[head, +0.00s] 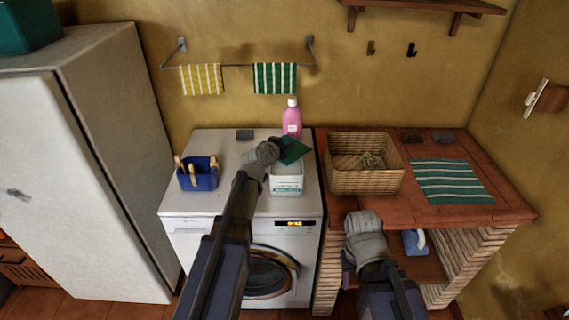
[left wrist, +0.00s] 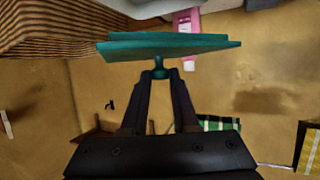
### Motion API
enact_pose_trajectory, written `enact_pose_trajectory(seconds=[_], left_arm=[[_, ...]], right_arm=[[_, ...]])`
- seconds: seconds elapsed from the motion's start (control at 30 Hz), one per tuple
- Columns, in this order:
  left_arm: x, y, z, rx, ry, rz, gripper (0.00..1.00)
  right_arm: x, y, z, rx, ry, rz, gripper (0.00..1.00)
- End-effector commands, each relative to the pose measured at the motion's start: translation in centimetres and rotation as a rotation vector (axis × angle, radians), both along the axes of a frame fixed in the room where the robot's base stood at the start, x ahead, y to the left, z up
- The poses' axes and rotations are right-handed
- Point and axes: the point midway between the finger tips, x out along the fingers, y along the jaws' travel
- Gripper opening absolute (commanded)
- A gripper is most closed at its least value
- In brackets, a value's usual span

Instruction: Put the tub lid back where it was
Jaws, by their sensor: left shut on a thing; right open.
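The green tub lid (head: 294,150) is tilted in the head view, by the back of the white tub (head: 287,185) on the washing machine. In the left wrist view the lid (left wrist: 185,49) shows edge-on, and its small knob (left wrist: 159,72) is between my fingertips. My left gripper (head: 278,150) is shut on that knob; its wrist (head: 260,154) partly hides it in the head view. The lid overlaps the tub's top in the picture; I cannot tell the gap between them. My right gripper (head: 362,226) is open and empty in front of the brick counter, its fingers mostly hidden.
A pink bottle (head: 292,118) stands close behind the tub. A blue peg basket (head: 197,176) is left on the washing machine (head: 225,205). A wicker basket (head: 365,180) and a green striped cloth (head: 452,182) lie on the counter at right. Towels hang on a wall rail.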

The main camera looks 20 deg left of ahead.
Motion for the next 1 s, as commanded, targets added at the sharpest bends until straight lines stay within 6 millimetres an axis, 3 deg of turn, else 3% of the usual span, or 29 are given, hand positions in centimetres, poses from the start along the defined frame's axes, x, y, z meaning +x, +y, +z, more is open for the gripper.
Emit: enact_pose_trajectory(seconds=[0.03,0.27,0.57,1.0], left_arm=[[0.0,0.0,-0.7,0.0,0.0,0.0,0.0],[0.0,0.0,-1.0,0.0,0.0,0.0,0.0],[0.0,0.0,-4.4,0.0,0.0,0.0,0.0],[0.0,0.0,-4.7,0.0,0.0,0.0,0.0]], right_arm=[[0.0,0.0,-0.7,0.0,0.0,0.0,0.48],[0.0,0.0,-1.0,0.0,0.0,0.0,0.48],[0.0,0.0,-4.4,0.0,0.0,0.0,0.48],[0.0,0.0,-4.7,0.0,0.0,0.0,0.48]])
